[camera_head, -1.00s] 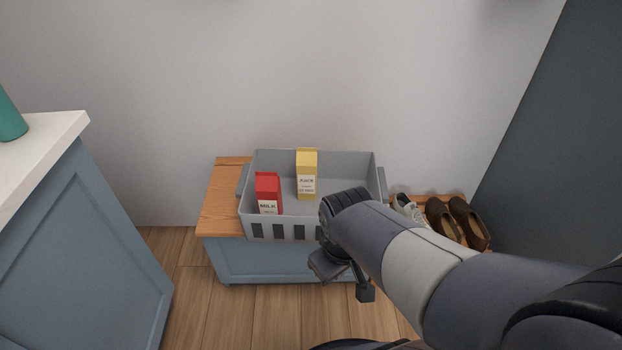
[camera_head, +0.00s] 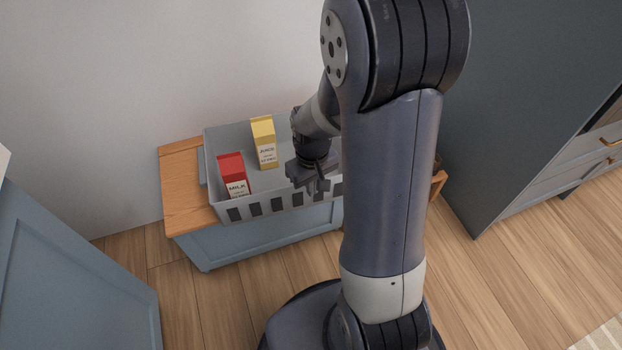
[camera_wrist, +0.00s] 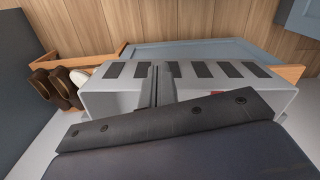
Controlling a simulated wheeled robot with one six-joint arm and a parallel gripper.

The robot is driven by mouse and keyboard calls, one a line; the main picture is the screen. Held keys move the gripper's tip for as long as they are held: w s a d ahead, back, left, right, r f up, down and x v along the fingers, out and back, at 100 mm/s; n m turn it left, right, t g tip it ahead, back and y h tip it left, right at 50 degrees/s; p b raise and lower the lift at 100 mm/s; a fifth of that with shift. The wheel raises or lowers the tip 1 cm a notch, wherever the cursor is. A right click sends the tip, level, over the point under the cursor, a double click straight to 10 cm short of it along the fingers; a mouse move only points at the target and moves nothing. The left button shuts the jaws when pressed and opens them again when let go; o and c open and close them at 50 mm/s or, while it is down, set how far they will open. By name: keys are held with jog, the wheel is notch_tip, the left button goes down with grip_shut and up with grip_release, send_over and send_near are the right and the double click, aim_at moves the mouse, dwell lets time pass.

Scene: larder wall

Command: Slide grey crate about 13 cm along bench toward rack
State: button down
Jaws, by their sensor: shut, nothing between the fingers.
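The grey crate (camera_head: 272,204) stands upright on the bench's wooden top (camera_head: 181,190). It holds a red milk carton (camera_head: 233,176) and a yellow juice carton (camera_head: 264,143), both upright. My gripper (camera_head: 318,186) is shut and empty at the crate's right part, by its slotted front wall. In the wrist view the closed fingers (camera_wrist: 161,84) overlap the crate (camera_wrist: 120,99); I cannot tell whether they touch it. My arm hides the crate's right end and most of the rack (camera_head: 438,183). The rack (camera_wrist: 103,62) shows beside the bench in the wrist view.
Brown shoes (camera_wrist: 57,82) sit on the rack. A blue cabinet (camera_head: 75,270) stands at the left front and a dark tall cabinet (camera_head: 520,110) at the right. The wall is close behind the bench. Wooden floor (camera_head: 240,300) in front is clear.

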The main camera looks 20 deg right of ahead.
aim_at(304, 188)
jog(key=shift+w+a+f+b, duration=0.15)
jog(key=shift+w+f+b, duration=0.15)
jog(key=shift+w+f, duration=0.5)
jog(key=shift+w+a+f+b, duration=0.2)
jog(key=shift+w+f, duration=0.3)
jog(key=shift+f, duration=0.55)
jog(key=shift+w+a+f+b, duration=0.1)
jog(key=shift+w+f+b, duration=0.25)
jog(key=shift+w+f, duration=0.45)
jog(key=shift+s+f, duration=0.1)
jog(key=w+a+p, duration=0.1)
jog(key=w, duration=0.5)
jog(key=shift+w+a, duration=0.25)
jog(key=shift+w, duration=0.15)
